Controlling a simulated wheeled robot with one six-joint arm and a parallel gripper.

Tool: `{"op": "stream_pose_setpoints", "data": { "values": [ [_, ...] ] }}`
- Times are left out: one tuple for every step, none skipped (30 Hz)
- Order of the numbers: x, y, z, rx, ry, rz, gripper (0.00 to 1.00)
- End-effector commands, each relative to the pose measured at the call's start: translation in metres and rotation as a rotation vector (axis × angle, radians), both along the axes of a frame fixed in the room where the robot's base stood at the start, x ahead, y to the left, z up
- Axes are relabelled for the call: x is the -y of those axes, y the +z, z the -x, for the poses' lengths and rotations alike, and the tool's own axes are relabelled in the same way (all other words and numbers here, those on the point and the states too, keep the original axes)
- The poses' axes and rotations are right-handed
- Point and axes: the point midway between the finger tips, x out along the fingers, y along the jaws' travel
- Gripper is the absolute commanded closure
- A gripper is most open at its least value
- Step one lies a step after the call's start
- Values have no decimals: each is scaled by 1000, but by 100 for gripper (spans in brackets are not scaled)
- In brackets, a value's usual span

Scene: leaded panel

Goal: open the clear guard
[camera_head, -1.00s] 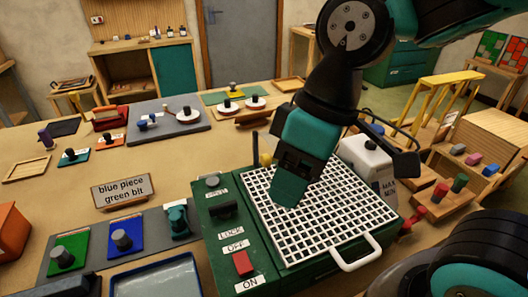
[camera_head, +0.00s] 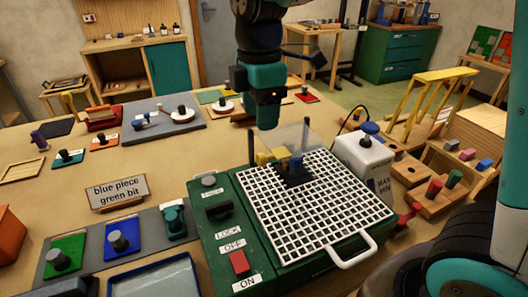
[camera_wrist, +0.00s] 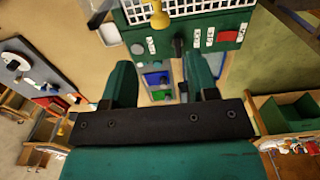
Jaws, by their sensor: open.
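The green machine (camera_head: 205,262) has a white grid top and stands on the bench. The clear guard (camera_head: 290,136) is a see-through panel at the back of the grid, between two dark posts. A yellow knob (camera_head: 263,158) sits at its lower left, and a dark and blue part shows behind or under it. I cannot tell the guard's exact tilt. My gripper (camera_head: 264,115) is above and behind the guard, apart from it, its fingers hard to make out. In the wrist view my gripper (camera_wrist: 159,63) is open and empty, with the yellow knob (camera_wrist: 152,45) beyond the fingers.
A red switch (camera_head: 239,262) and a black lever (camera_head: 219,210) are on the machine's left panel. A white handle (camera_head: 350,262) sticks out in front.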

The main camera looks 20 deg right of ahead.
Motion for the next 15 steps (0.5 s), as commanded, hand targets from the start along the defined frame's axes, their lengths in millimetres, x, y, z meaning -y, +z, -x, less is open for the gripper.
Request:
{"op": "stream_pose_setpoints", "data": {
  "values": [
    [0,-12,1,-7,0,2,47],
    [0,-19,1,-6,0,2,47],
    [0,-28,1,-6,0,2,47],
    [0,-35,1,-7,0,2,47],
    [0,-42,1,-6,-1,2,47],
    [0,-51,2,-7,-1,2,47],
    [0,-57,1,-5,-1,1,47],
    [0,-63,1,-5,-1,1,47],
    [0,-70,1,-6,-1,1,47],
    [0,-75,1,-4,-1,1,47],
    [0,-80,1,-4,-1,1,47],
    [0,-85,1,-4,-1,1,47],
    [0,-88,1,-3,-1,0,47],
    [0,-92,1,-3,-1,0,47],
    [0,-95,1,-3,-1,0,47]
  ]
}}
